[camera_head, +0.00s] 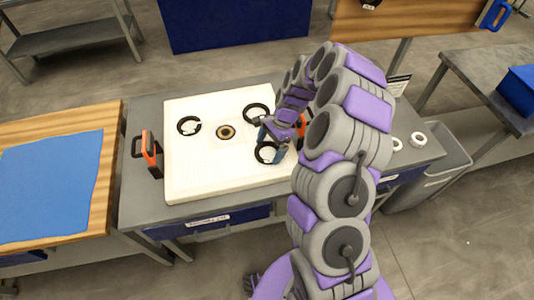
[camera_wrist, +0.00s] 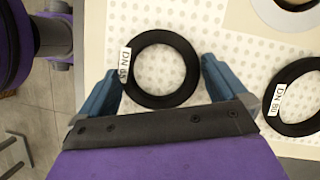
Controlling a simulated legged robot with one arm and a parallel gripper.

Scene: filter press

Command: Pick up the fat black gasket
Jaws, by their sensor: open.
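A black ring gasket (camera_wrist: 165,101) with a white "DN" label lies flat on the white filter plate (camera_wrist: 235,45) in the wrist view. My gripper (camera_wrist: 160,66) is open, with one blue finger on each side of this ring and nothing held. In the head view, the same gasket (camera_head: 259,157) lies under my gripper (camera_head: 271,146), partly hidden by it. A second labelled black gasket (camera_wrist: 297,128) lies to the right in the wrist view, cut off by the frame. Other black rings lie at the plate's left (camera_head: 181,128) and upper right (camera_head: 249,109). Which ring is fattest is hard to tell.
The plate has a brown-ringed central hole (camera_head: 226,132) and an orange-and-black handle (camera_head: 148,148) at its left. White rings (camera_head: 418,139) lie on the grey table to the right. A blue mat (camera_head: 50,170) covers the wooden table at left.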

